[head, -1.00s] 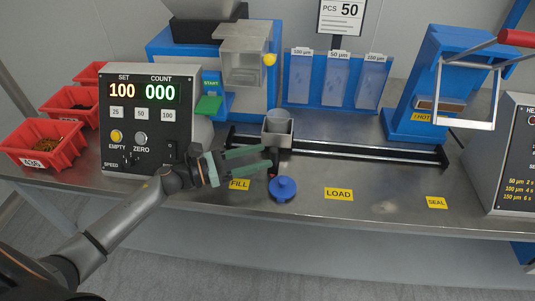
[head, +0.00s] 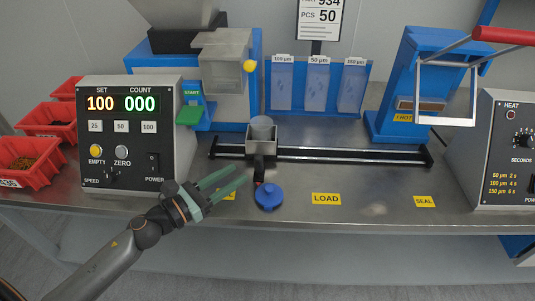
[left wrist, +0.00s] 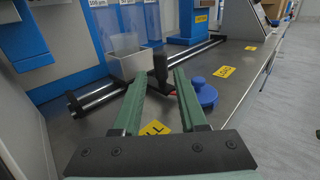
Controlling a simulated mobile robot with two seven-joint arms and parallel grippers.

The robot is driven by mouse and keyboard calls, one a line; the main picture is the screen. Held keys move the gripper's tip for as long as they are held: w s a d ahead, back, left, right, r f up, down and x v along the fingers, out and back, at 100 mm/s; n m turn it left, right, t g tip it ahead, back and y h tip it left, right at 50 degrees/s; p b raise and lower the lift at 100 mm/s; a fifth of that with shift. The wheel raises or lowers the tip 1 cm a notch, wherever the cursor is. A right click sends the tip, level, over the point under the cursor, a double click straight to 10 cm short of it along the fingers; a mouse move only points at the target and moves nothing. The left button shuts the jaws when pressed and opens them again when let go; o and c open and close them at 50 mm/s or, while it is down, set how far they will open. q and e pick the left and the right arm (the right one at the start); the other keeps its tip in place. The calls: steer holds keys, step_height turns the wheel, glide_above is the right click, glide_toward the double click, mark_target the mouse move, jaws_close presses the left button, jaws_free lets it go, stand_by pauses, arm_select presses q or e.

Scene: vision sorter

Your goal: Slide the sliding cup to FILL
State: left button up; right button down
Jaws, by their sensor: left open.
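The sliding cup (head: 261,142) is a grey box with a clear cup, sitting upright near the left end of the black rail. Its black handle (head: 259,168) points towards the front; the cup (left wrist: 127,66) and handle (left wrist: 160,66) also show in the left wrist view. My left gripper (head: 238,175) is open and empty, with its green fingers pointing at the handle from the left and a small gap before it. In the left wrist view the handle shows between and beyond the fingertips (left wrist: 160,77). The yellow FILL label (head: 229,195) is partly hidden by the fingers. My right gripper is out of view.
A blue round knob (head: 268,196) stands just in front of the handle. The rail (head: 350,157) runs right past the LOAD label (head: 326,199) towards the SEAL label (head: 425,201). The counter box (head: 138,140) stands left, close to my left arm. The front right bench is clear.

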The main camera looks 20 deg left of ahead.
mark_target(262, 158)
arm_select(q)
steer(key=p+x, duration=0.1)
steer(key=x, duration=1)
steer(key=shift+w+d+p, duration=0.1)
steer(key=shift+w+p, duration=0.15)
steer(key=shift+p, duration=0.05)
jaws_close()
steer(key=shift+f, duration=0.1)
stand_by(0.9)
